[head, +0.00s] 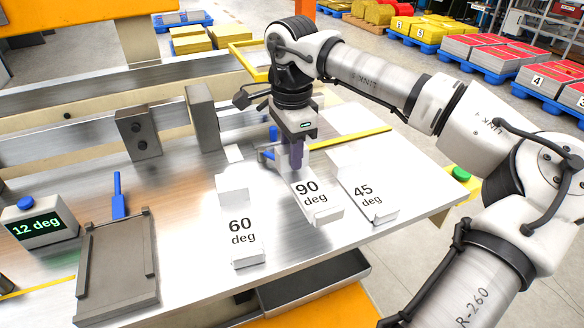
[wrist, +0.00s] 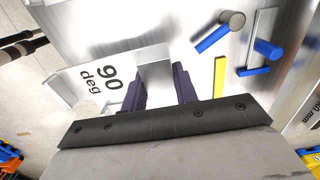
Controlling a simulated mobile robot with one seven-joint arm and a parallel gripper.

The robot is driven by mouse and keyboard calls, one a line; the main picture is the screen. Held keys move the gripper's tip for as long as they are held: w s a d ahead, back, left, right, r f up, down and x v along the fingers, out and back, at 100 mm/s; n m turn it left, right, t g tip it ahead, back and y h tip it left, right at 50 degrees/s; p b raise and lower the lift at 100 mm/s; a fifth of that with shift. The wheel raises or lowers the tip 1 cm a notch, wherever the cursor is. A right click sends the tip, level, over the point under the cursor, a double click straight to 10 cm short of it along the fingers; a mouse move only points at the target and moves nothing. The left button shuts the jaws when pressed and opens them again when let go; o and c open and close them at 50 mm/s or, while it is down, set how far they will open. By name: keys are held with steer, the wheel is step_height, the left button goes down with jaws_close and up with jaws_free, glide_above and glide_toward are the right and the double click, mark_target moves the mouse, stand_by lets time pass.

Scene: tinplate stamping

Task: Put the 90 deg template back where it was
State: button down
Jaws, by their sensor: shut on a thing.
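The 90 deg template (head: 312,202) is a bent pale metal plate with black lettering, between the 60 deg template (head: 240,225) and the 45 deg template (head: 366,200) in the head view. My gripper (head: 295,166) is shut on its far, upturned part. In the wrist view, the dark fingers of my gripper (wrist: 160,88) stand on both sides of a flap of the 90 deg template (wrist: 95,85), with its label to the left. The template lies low at the bench; I cannot tell whether its underside touches the surface.
The bench (head: 190,245) is bare left of the 60 deg template. A grey tray-like plate (head: 118,265) and a display reading 12 deg (head: 42,226) stand at left. Blue-handled tools (wrist: 212,38) and a yellow bar (wrist: 219,77) lie near my gripper. A green button (head: 461,174) is at right.

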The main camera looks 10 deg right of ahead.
steer(key=shift+f, duration=2.55)
steer(key=c, duration=1.1)
jaws_free()
step_height(320, 180, up, 12)
steer(key=shift+r, duration=0.15)
